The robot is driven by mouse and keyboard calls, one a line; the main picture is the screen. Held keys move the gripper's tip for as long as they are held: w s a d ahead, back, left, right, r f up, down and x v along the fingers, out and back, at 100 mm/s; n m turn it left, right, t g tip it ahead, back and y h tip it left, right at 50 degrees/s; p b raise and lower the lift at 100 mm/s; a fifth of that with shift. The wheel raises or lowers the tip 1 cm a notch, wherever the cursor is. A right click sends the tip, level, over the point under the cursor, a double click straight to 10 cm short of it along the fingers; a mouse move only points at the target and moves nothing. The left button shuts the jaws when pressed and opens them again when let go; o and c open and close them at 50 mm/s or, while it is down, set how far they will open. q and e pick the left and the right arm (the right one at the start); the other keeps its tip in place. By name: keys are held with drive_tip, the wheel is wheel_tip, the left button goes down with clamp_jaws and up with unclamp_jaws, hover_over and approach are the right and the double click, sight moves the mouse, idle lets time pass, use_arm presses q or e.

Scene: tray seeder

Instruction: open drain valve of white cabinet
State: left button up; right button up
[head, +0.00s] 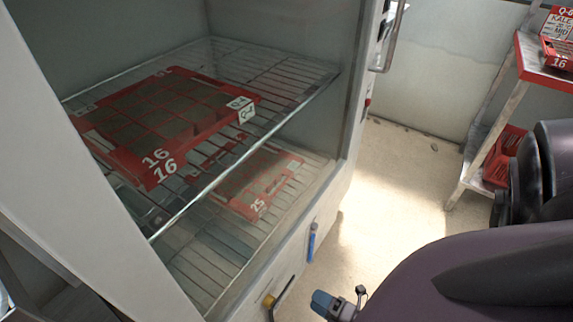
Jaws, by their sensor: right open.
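The white cabinet (345,195) fills the left and middle of the head view, its interior visible. Low on its front edge is a small blue lever (312,242), hanging roughly upright. Lower down is a dark bent handle with a yellow end (270,300), partly cut off by the bottom edge. I cannot tell for sure which of these is the drain valve. My right gripper (342,300) is open and empty at the bottom, to the right of the dark handle and below the blue lever, apart from both. My left gripper is not in view.
Red trays lie on the cabinet's wire shelves, one on the upper shelf (195,158) and one lower (262,190). A metal rack with red shelf edges (525,62) holds more red items at the right. Pale floor (400,180) is clear between cabinet and rack.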

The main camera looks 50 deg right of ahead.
sight(290, 284)
drive_tip(key=w, duration=0.3)
drive_tip(key=w+b, duration=0.1)
drive_tip(key=w, duration=0.2)
drive_tip(key=w+a, duration=0.1)
drive_tip(key=w, duration=0.2)
drive_tip(key=shift+w, duration=0.35)
clamp_jaws()
